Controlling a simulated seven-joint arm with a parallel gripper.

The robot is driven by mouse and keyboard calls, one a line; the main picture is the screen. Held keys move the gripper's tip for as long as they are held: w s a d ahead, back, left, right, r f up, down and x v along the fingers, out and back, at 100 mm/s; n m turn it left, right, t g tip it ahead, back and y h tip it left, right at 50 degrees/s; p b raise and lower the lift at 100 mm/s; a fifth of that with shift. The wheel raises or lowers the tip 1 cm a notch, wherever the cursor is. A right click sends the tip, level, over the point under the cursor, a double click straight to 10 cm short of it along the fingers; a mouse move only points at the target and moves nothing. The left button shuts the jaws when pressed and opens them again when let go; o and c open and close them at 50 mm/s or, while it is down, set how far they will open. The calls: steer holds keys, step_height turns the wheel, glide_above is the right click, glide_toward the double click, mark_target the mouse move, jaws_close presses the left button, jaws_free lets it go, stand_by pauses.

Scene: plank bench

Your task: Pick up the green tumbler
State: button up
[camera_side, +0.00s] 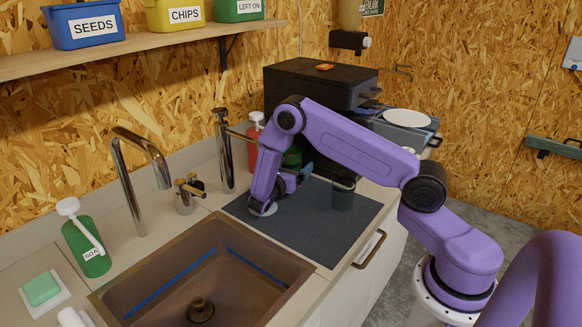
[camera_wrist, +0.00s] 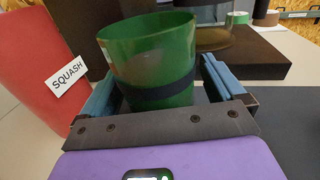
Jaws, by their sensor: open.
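The green tumbler (camera_wrist: 150,50) stands upright in the wrist view, with a dark band around its lower part. My gripper (camera_wrist: 157,82) is open, with one blue finger on each side of the tumbler. I cannot tell whether either finger touches it. In the side view the tumbler (camera_side: 292,157) shows only in part behind my gripper (camera_side: 303,172), near the back of the dark mat (camera_side: 310,225). The tumbler's base is hidden by my gripper in the wrist view.
A red squash bottle (camera_wrist: 35,65) stands close left of the tumbler; it also shows in the side view (camera_side: 250,150). A dark see-through glass (camera_side: 343,195) stands on the mat to the right. A black box (camera_side: 310,90) is behind. The sink (camera_side: 200,275) lies at the front.

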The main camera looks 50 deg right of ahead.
steer(key=shift+w+d, duration=0.1)
steer(key=shift+d, duration=0.4)
steer(key=c, duration=1.4)
steer(key=shift+r, duration=0.15)
